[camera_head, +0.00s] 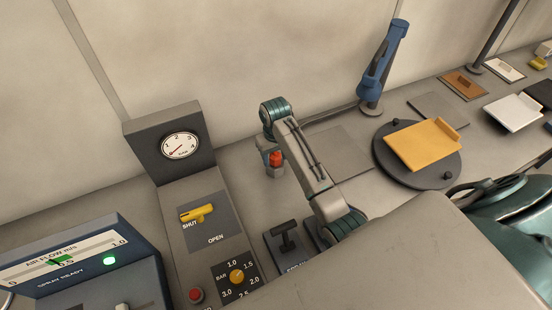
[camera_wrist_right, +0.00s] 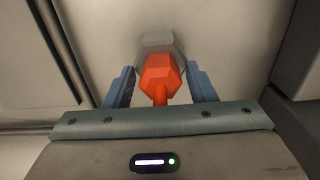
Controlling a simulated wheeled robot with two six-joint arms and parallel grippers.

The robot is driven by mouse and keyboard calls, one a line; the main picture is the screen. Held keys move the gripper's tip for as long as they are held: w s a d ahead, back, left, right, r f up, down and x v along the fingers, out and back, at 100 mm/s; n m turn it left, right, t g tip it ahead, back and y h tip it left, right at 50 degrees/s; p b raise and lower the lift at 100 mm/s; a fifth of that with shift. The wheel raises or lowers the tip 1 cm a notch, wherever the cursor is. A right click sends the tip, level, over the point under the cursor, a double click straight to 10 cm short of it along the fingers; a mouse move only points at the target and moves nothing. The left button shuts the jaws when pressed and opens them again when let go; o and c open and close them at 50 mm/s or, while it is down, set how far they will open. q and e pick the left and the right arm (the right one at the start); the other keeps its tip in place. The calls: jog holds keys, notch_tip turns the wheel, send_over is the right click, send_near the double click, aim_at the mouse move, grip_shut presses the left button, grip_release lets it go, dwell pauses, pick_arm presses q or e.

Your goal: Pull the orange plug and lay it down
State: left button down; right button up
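The orange plug (camera_head: 276,159) stands on a small grey block (camera_head: 275,172) on the counter, behind the dark T-handle. My right gripper (camera_head: 270,150) is at the plug; my arm hides much of it in the head view. In the right wrist view, the orange plug (camera_wrist_right: 160,78) sits between the two blue fingers of my right gripper (camera_wrist_right: 161,88). A gap shows on both sides, so the gripper is open around it. A grey faceted piece (camera_wrist_right: 158,44) is seen behind the plug. My left gripper is not in view.
A gauge box (camera_head: 170,140) and a panel with a yellow handle (camera_head: 197,213) stand to the left. A dark T-handle (camera_head: 285,236) is in front.

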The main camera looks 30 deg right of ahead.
aim_at(276, 155)
jog(key=c, duration=1)
jog(key=shift+r, duration=3)
